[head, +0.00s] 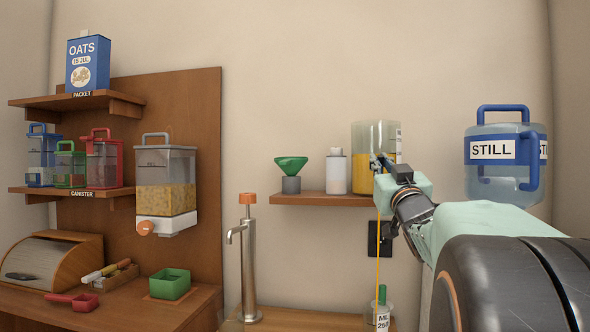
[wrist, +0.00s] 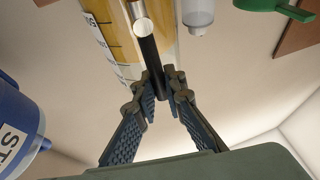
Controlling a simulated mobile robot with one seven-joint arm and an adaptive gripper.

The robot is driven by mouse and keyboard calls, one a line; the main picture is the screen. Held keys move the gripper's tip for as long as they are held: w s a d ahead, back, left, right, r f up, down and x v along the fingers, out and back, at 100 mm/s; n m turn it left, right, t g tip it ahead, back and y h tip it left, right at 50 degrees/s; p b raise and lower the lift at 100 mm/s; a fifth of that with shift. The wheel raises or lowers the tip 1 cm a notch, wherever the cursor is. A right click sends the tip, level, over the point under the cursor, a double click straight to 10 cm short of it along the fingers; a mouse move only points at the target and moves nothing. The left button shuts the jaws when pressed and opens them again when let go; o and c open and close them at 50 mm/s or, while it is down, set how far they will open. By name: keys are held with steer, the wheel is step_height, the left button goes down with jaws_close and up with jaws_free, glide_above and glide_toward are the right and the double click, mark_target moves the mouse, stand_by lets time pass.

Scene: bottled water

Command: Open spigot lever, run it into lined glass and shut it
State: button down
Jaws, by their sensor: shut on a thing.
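A clear dispenser (head: 364,140) with yellow-orange liquid stands on the shelf; it also shows in the wrist view (wrist: 103,35). My gripper (head: 380,162) is at its spigot. In the wrist view my fingers (wrist: 160,88) are closed on the black spigot lever (wrist: 149,60). A thin orange stream (head: 378,250) runs straight down from the spigot. It comes down at a clear glass (head: 370,313) at the bottom edge of the head view. The glass has a white label reading ML and 250. Its fill level and line cannot be made out.
A white bottle (head: 336,174) and a green funnel (head: 290,165) share the shelf (head: 310,198). A green-topped item (head: 382,294) is by the glass. A metal tap (head: 247,260) stands to the left. A STILL water jug (head: 500,180) hangs to the right.

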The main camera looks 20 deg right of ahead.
steer(key=shift+r, duration=0.1)
steer(key=c, duration=2)
jaws_free()
step_height(320, 180, up, 10)
steer(key=shift+f, duration=0.1)
